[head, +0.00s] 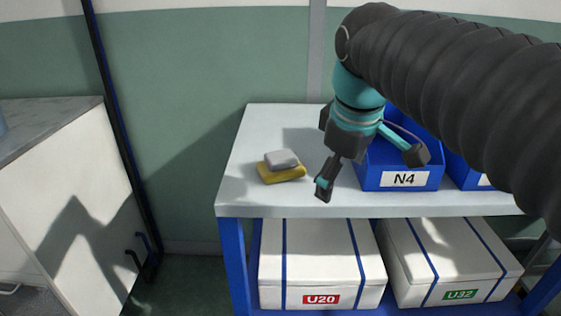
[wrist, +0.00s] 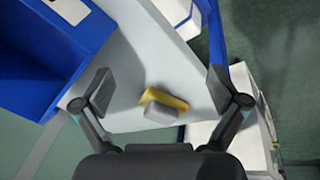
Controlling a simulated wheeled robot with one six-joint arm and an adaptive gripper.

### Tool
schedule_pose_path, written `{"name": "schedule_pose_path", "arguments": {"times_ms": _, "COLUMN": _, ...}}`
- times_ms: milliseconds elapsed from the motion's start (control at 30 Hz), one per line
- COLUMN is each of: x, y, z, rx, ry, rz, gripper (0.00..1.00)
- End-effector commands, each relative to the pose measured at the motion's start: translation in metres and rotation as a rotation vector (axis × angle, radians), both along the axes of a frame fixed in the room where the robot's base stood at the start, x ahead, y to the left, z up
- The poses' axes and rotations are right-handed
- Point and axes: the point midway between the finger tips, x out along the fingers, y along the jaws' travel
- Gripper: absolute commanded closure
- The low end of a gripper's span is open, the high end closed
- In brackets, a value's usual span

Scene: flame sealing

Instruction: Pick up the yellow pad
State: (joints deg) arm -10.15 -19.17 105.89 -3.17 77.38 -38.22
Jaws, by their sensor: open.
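The yellow pad (head: 283,174) lies on the white top of the blue-framed table at its left part. A light grey block (head: 282,158) rests on top of the pad and hides part of it. The pad also shows in the wrist view (wrist: 166,98), partly covered by the grey block (wrist: 161,112). My gripper (head: 368,172) is open and empty, above the table to the right of the pad. In the wrist view the pad and block lie between my two spread fingers (wrist: 162,100), apart from both.
A blue bin (head: 368,179) labelled N4 stands on the table to the right, close to my gripper, with another blue bin (head: 466,176) beside it. White boxes labelled U20 (head: 318,262) and U32 (head: 450,262) sit on the shelf below. The tabletop (head: 265,122) around the pad is clear.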

Motion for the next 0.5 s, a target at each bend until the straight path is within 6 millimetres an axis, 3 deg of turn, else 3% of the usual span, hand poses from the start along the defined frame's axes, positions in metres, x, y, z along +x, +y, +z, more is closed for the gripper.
{"name": "schedule_pose_path", "arguments": {"times_ms": 200, "x": 0.052, "y": 0.042, "z": 0.053, "rx": -0.128, "ry": 0.106, "rz": 0.410, "gripper": 0.03}}
{"name": "schedule_pose_path", "arguments": {"times_ms": 500, "x": 0.094, "y": 0.098, "z": 0.092, "rx": -0.245, "ry": 0.238, "rz": 0.894, "gripper": 0.03}}
